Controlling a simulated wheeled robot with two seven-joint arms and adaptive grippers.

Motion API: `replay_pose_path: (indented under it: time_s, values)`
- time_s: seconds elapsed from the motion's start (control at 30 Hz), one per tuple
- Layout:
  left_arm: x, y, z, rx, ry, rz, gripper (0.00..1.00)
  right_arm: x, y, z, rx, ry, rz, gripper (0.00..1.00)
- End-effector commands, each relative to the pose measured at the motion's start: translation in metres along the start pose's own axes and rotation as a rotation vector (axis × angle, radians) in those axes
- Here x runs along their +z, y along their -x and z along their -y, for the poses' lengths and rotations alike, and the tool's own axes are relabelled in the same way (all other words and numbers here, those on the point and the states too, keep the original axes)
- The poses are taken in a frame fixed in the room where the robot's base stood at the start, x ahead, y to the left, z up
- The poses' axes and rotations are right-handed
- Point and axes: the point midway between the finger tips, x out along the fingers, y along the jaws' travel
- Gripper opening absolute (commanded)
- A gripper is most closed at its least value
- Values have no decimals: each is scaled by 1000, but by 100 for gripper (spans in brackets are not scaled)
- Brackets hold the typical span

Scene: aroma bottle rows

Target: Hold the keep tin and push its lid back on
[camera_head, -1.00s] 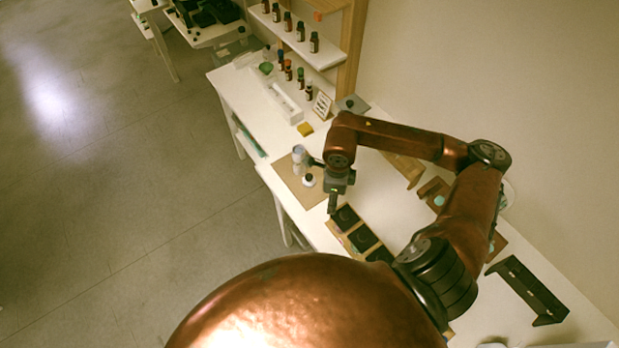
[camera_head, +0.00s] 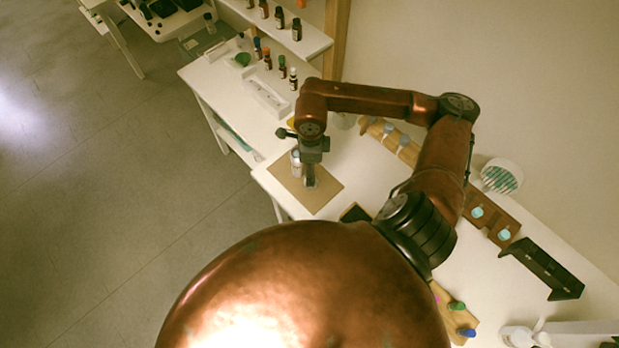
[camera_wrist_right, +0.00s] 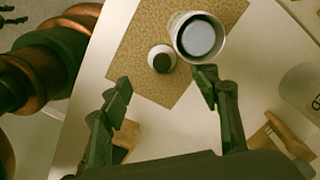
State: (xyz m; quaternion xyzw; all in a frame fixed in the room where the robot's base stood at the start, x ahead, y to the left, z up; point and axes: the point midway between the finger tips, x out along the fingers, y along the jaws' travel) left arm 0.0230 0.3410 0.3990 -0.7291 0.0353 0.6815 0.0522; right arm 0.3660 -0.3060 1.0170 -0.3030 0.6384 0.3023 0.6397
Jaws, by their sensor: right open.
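The keep tin appears to be the silver-white cylinder (camera_head: 296,163) standing on the tan mat (camera_head: 328,188). In the right wrist view the tin (camera_wrist_right: 198,37) shows a pale rim around a grey-blue disc; I cannot tell whether that disc is the lid or the inside. Beside it on the mat is a small white round piece with a dark centre (camera_wrist_right: 161,60), possibly a lid or a jar. My right gripper (camera_head: 310,180) is over the mat, open and empty (camera_wrist_right: 163,80), its right fingertip close to the tin's near edge. My left gripper is not in view.
Small bottles stand along the shelf (camera_head: 282,35) and behind the white tray (camera_head: 266,95). A wooden rack with pale caps (camera_head: 490,217), a black rack (camera_head: 545,266) and a round striped container (camera_head: 502,175) lie to the right.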

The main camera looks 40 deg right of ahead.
Motion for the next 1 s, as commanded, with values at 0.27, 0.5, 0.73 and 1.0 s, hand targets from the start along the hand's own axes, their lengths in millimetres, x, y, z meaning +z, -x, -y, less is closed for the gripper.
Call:
replay_pose_path:
  time_s: [0.27, 0.5, 0.73, 1.0]
  values:
    - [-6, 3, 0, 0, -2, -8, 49, 0, -24, 0, 2, 0, 0, 56]
    - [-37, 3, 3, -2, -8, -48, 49, 0, -26, 0, 0, 0, 0, 56]
    - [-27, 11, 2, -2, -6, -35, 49, -2, -46, 0, 6, -2, -1, 56]
    - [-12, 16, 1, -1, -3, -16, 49, -2, -76, 2, 1, 0, -1, 56]
